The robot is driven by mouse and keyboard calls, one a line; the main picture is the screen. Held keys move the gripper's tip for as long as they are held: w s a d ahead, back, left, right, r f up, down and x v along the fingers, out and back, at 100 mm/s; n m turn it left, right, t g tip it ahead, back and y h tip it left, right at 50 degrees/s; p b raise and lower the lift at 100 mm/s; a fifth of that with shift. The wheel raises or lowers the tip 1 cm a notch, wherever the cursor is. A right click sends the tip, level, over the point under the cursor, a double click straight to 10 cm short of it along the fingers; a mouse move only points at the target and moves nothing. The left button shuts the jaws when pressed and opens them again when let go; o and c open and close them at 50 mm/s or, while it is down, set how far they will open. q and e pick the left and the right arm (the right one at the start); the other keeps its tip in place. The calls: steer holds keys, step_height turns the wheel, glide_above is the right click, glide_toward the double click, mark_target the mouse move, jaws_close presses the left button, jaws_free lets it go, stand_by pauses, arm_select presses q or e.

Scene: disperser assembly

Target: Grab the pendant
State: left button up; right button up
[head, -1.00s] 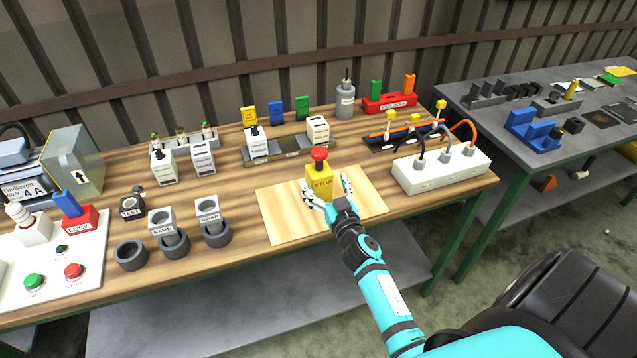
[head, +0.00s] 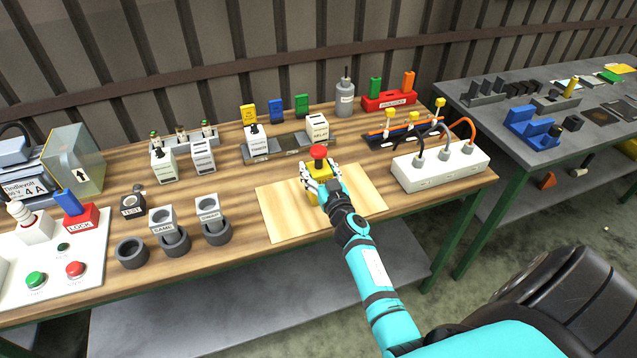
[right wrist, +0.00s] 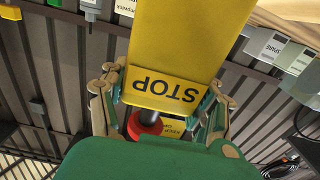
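The pendant (head: 318,165) is a yellow box marked STOP with a red button on top. It stands on the pale wooden board (head: 280,222). My right gripper (head: 321,178) is at the pendant with a finger on either side of it. In the right wrist view, the yellow pendant (right wrist: 185,40) fills the top middle, its STOP face and red button upside down. The fingers of the right gripper (right wrist: 160,105) are spread along both its sides; whether they touch it is unclear. My left gripper is not in view.
A white socket block (head: 440,168) with cables stands right of the board. A grey rail (head: 285,153) with white labelled blocks is behind the pendant. Grey rings and labelled blocks stand to the left. The board's left and front parts are clear.

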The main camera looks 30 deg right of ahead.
steer(key=c, duration=0.9)
steer(key=shift+r, duration=0.1)
steer(key=shift+c, duration=0.5)
steer(key=shift+r, duration=0.1)
